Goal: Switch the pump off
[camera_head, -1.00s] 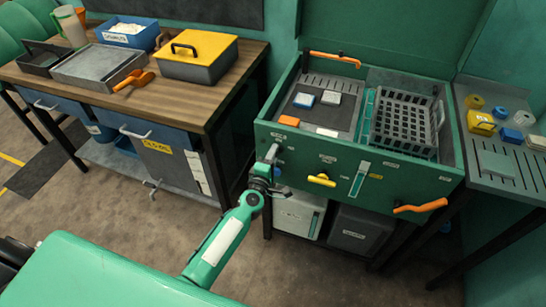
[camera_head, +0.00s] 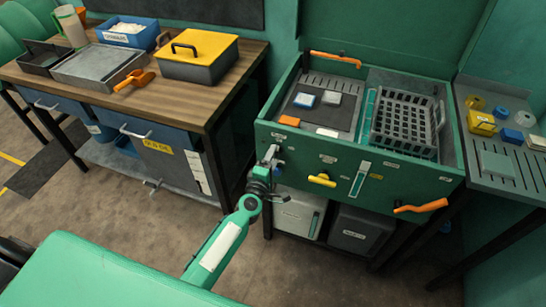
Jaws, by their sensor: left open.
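The green parts washer (camera_head: 290,143) stands right of centre with its lid up. My left gripper (camera_head: 273,154) is at the left end of its front panel, just below a small pale label (camera_head: 279,136). The gripper is open. The pump switch cannot be made out for certain; whatever sits on the panel at the fingertips is largely hidden by the gripper. I cannot tell whether the fingers touch anything there. A yellow handle (camera_head: 321,180) sits on the panel to the right of the gripper. My right gripper is not in view.
An orange handle (camera_head: 421,206) juts from the panel's right end. A dark basket (camera_head: 408,120) and small blocks lie inside the washer. A wooden bench (camera_head: 190,95) with trays stands left, a metal side shelf (camera_head: 497,165) right. The floor (camera_head: 110,215) between is clear.

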